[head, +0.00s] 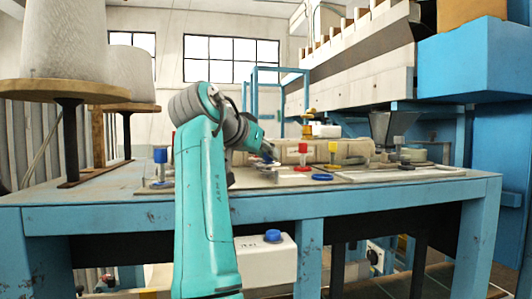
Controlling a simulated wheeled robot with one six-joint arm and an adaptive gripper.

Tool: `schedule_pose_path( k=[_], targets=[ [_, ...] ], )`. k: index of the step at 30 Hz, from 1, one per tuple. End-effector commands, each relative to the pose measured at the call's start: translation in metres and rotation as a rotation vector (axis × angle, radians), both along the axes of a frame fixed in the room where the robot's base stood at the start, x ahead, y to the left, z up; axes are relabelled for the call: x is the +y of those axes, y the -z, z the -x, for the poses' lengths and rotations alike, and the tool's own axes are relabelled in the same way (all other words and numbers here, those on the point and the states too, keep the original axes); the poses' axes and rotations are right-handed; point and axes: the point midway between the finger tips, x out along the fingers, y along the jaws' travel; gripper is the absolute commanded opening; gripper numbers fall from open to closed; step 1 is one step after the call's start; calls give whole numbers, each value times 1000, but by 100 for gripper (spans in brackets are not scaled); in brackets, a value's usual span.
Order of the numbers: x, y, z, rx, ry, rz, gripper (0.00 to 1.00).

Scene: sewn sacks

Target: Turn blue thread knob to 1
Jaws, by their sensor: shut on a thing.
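My gripper (270,157) is at the end of my teal and grey arm, low over the middle of the table in the head view. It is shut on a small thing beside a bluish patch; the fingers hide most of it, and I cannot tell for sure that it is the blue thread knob. A blue-capped post (160,155) stands apart at the left, behind my arm. A flat blue disc (322,177) lies near the front edge, right of my gripper. No dial number is readable.
A red-capped post (303,148) and a yellow-capped post (333,148) stand right of my gripper, before a pale sack-like roll (352,150). Large thread cones (65,45) stand at the left. The blue table's (400,196) right front is fairly clear. A blue machine (465,60) overhangs at right.

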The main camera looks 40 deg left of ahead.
Motion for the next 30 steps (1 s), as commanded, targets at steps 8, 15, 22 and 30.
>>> schedule_pose_path(
  k=[8, 15, 22, 30],
  targets=[
    [0, 0, 0, 1, -1, 1, 50],
    [0, 0, 0, 0, -1, 1, 50],
    [0, -8, 19, -1, -3, -3, 50],
    [-3, -28, 69, -1, -4, -2, 50]
  ],
)
